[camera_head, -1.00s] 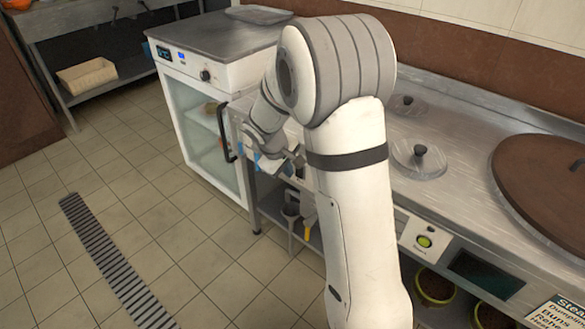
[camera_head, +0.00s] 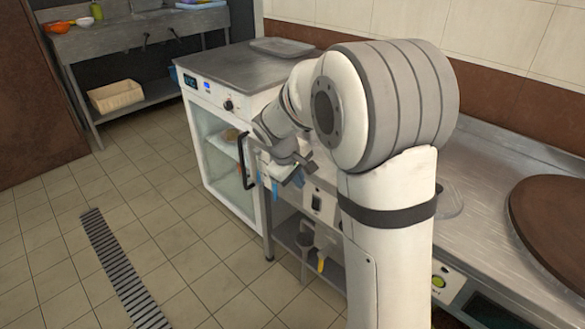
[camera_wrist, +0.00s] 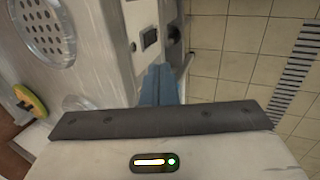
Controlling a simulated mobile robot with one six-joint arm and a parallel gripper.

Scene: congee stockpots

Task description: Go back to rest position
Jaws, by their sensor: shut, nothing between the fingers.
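My gripper (camera_head: 298,178) is in front of the steel counter's front side, close to the right of the white glass-door cabinet (camera_head: 218,160). In the wrist view its blue fingers (camera_wrist: 159,85) are together, with nothing held between them. My arm hides part of the counter and its front in the head view.
The steel counter (camera_head: 500,165) carries a large brown round lid (camera_head: 555,215) at right. Utensils hang below its front edge. A sink bench (camera_head: 130,35) with a basket (camera_head: 116,96) on its shelf stands far left. Tiled floor with a drain grate (camera_head: 125,275) is open at left.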

